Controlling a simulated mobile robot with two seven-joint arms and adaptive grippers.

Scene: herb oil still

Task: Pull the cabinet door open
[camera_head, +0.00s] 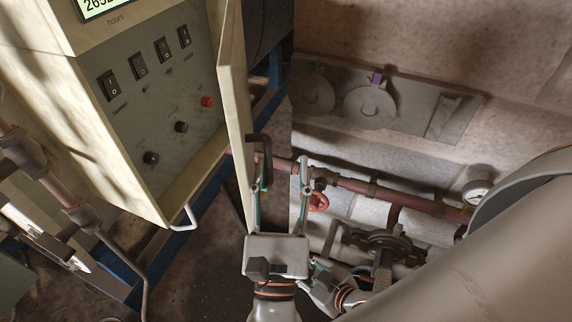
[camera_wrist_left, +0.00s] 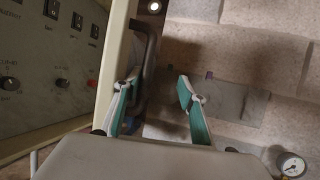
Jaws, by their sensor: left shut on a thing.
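The cabinet (camera_head: 150,140) is pale beige with a grey switch panel. Its door (camera_head: 236,110) stands swung out, seen nearly edge-on in the head view; it also shows in the left wrist view (camera_wrist_left: 113,70). A dark bar handle (camera_head: 265,146) is on the door's right face, and shows in the left wrist view (camera_wrist_left: 147,65).
Behind and right of the door are a reddish pipe (camera_head: 400,196) with a red valve wheel (camera_head: 318,201), a pressure gauge (camera_head: 477,194) and a wall plate with round discs (camera_head: 370,106). A thin bent handle (camera_head: 186,218) sticks out at the cabinet's lower corner.

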